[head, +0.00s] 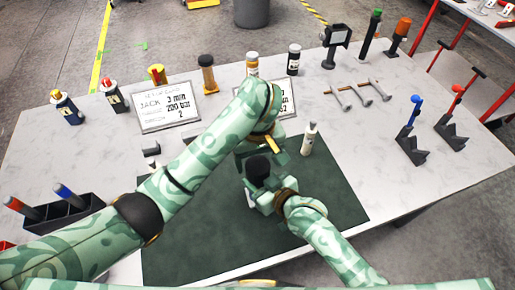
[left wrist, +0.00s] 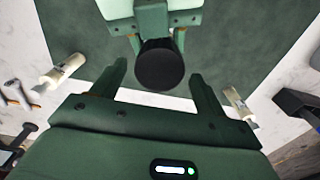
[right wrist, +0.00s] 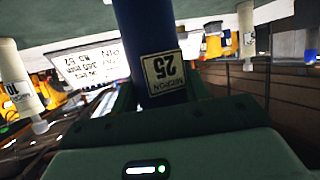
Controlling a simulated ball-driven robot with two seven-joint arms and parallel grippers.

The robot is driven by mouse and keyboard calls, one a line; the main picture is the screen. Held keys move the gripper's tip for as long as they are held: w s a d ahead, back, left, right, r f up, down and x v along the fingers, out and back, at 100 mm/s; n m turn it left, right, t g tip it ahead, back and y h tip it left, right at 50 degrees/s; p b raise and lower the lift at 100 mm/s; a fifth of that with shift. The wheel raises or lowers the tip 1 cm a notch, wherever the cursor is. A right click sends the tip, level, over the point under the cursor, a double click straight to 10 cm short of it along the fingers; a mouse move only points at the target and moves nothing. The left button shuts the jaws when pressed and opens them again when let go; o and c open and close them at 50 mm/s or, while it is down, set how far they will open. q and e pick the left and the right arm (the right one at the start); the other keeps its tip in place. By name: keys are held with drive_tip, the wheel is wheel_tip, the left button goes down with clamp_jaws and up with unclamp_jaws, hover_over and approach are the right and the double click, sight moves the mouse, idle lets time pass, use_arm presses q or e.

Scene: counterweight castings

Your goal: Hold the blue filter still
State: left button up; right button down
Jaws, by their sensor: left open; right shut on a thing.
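The blue filter (right wrist: 148,40) is a dark blue cylinder with a white label reading 25 micron. My right gripper (right wrist: 154,95) is shut on it in the right wrist view. A round black end (left wrist: 160,65), apparently the filter's, shows between the fingers of my left gripper (left wrist: 158,75). Those fingers are open, with a gap visible on each side. In the head view the black end (head: 258,168) is above the dark green mat (head: 200,245), just below my left gripper (head: 256,152). The filter's blue body is hidden there by my arms and grippers.
A pale bottle (head: 309,138) stands by the mat's far edge. Behind are a sign (head: 168,107), another partly hidden sign, and several bottles. Steel tools (head: 360,95) lie at the back right. Blue-topped (head: 413,115) and red-topped holders (head: 455,105) stand right. A black rack (head: 55,215) is left.

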sight(258, 164)
use_arm(q)
drive_tip(key=shift+f, duration=1.9)
drive_tip(key=c, duration=1)
drive_tip(key=n, duration=0.3)
drive_tip(key=shift+d, duration=0.1)
drive_tip(key=n, duration=0.4)
